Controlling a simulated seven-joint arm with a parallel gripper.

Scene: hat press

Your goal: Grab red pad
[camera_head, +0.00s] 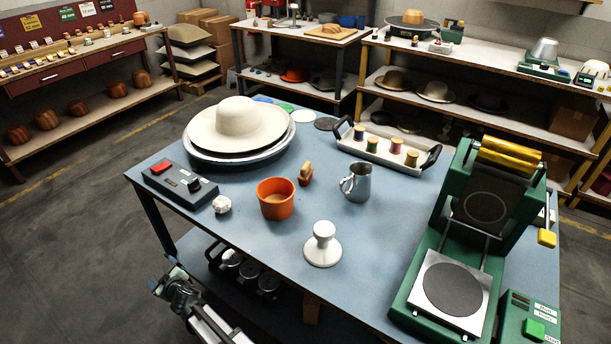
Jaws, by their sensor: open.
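No loose red pad can be made out for certain. A small red rectangular piece (162,167) sits on top of a dark grey control box (180,187) at the table's left corner. Flat round pads lie behind the hat: a green one (285,107), a dark one (327,124) and a blue one partly hidden. My gripper (166,281) is at the lower left, off the table's front left edge and apart from everything on it. It is open, with nothing seen between its fingers.
The blue table (365,240) holds a cream hat (238,117) on a round tray, an orange cup (276,198), a metal pitcher (357,182), a white knobbed piece (323,245), a spool tray (370,158) and a green press (405,300). Bare tabletop lies between them.

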